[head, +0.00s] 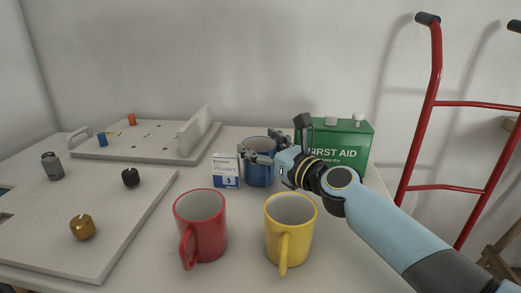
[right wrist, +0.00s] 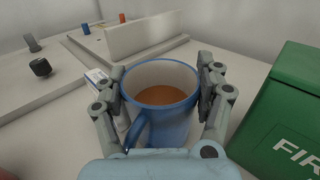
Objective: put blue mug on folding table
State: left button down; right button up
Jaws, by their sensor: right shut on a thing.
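The blue mug (head: 259,175) stands upright on a white tabletop (head: 245,270), between a small white box and a green first aid case. My right gripper (head: 263,149) reaches it from the right and is shut on it. In the right wrist view the fingers (right wrist: 161,80) grip the blue mug (right wrist: 170,128) from both sides, near the rim. Its handle points toward the camera at lower left, and brown liquid shows inside. I cannot tell whether this tabletop is the folding table. My left gripper is not in view.
A red mug (head: 212,235) and a yellow mug (head: 292,240) stand in front. The white box (head: 225,172) is close left of the blue mug, the green case (head: 355,145) right. Pale boards with knobs (head: 120,215) fill the left. A red hand truck (head: 433,90) stands at right.

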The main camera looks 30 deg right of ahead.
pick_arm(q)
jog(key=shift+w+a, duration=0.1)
pick_arm(e)
jog(key=o, duration=1.8)
jog(key=shift+f, duration=0.15)
jog(key=shift+c, duration=0.2)
jog(key=shift+r, duration=0.2)
jog(key=s, duration=0.3)
jog(key=s+d, duration=0.1)
jog(key=s, duration=0.3)
jog(key=s+d+b, duration=0.1)
jog(key=s, duration=0.2)
jog(key=shift+s+f, duration=0.15)
jog(key=shift+s, duration=0.2)
jog(key=shift+s+d, duration=0.1)
jog(key=shift+s, duration=0.45)
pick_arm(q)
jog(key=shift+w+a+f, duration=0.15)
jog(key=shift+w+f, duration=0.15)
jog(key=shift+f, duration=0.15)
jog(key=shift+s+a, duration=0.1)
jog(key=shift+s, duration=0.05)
